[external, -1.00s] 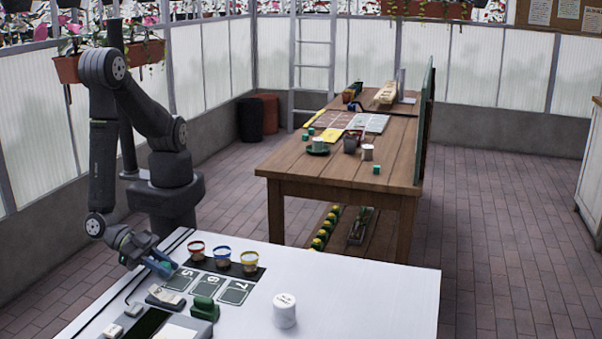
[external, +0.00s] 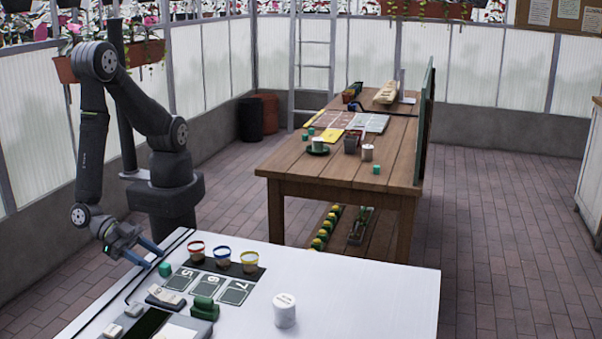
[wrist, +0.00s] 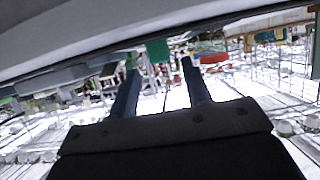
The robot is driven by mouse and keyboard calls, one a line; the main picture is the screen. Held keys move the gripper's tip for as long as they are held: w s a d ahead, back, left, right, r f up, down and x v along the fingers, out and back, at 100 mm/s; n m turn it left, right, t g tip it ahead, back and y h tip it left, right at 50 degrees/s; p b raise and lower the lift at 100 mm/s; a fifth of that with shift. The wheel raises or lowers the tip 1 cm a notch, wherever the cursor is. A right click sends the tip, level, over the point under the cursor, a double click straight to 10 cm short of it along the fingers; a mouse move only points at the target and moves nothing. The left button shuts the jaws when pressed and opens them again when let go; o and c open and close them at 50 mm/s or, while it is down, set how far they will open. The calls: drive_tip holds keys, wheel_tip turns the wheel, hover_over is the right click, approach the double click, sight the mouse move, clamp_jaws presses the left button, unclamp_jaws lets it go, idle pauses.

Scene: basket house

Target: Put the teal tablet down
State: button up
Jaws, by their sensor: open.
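The teal tablet (external: 165,269) is a small block on the white table, at its left edge beside the row of pots. In the wrist view a green-teal block (wrist: 157,50), which looks like the tablet, shows just beyond the fingertips. My gripper (external: 155,259) is open and empty, its two blue fingers apart, just left of the tablet and pointing toward it. In the wrist view (wrist: 160,66) both fingers are spread with nothing between them.
Three pots with red (external: 196,250), blue (external: 222,256) and yellow (external: 250,261) rims stand behind numbered cards (external: 207,286). A dark green object (external: 204,308) and a white jar (external: 285,310) stand nearer. The white table's right side is clear. Similar teal blocks (external: 376,169) lie on the wooden table.

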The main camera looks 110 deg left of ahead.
sight(164, 264)
drive_tip(key=v, duration=0.7)
drive_tip(key=x, duration=1.2)
drive_tip(key=shift+w, duration=0.1)
drive_tip(key=shift+r, duration=0.85)
drive_tip(key=shift+f, duration=0.1)
